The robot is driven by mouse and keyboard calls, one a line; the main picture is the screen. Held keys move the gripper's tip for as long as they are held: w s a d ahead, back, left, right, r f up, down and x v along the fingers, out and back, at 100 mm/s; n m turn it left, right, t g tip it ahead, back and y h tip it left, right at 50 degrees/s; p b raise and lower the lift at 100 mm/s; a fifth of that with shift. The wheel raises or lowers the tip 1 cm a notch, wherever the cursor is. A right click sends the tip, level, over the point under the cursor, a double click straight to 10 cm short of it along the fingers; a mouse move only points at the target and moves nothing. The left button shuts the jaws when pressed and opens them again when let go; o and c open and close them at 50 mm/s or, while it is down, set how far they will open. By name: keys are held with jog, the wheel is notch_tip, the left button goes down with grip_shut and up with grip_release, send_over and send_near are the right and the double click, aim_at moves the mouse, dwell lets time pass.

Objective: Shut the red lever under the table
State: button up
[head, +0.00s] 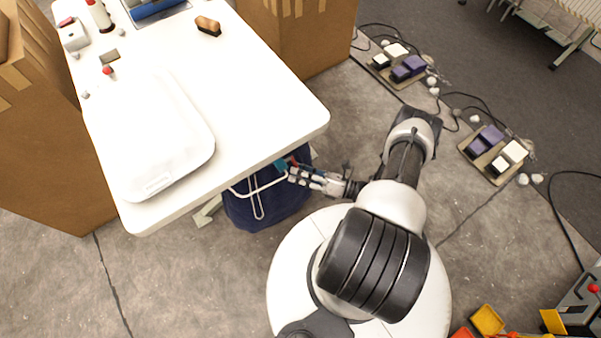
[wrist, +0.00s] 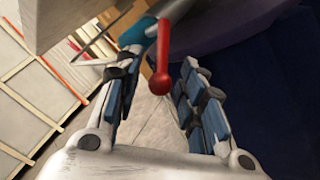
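The red lever (wrist: 161,60) shows in the wrist view as a thin red bar with a round red knob at its lower end. It hangs from a teal fitting (wrist: 136,31) on a grey pipe. My gripper (wrist: 157,85) is open, with one blue-padded finger on each side of the knob in the picture. I cannot tell whether either finger touches it. In the head view my gripper (head: 290,170) is at the near right edge of the white table (head: 270,105), beside the teal fitting. The lever is mostly hidden there.
A dark blue bag (head: 262,207) hangs below the table edge by a white wire frame (head: 258,190). Cabled pedal boards (head: 497,155) lie on the floor to the right.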

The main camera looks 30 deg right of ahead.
grip_shut()
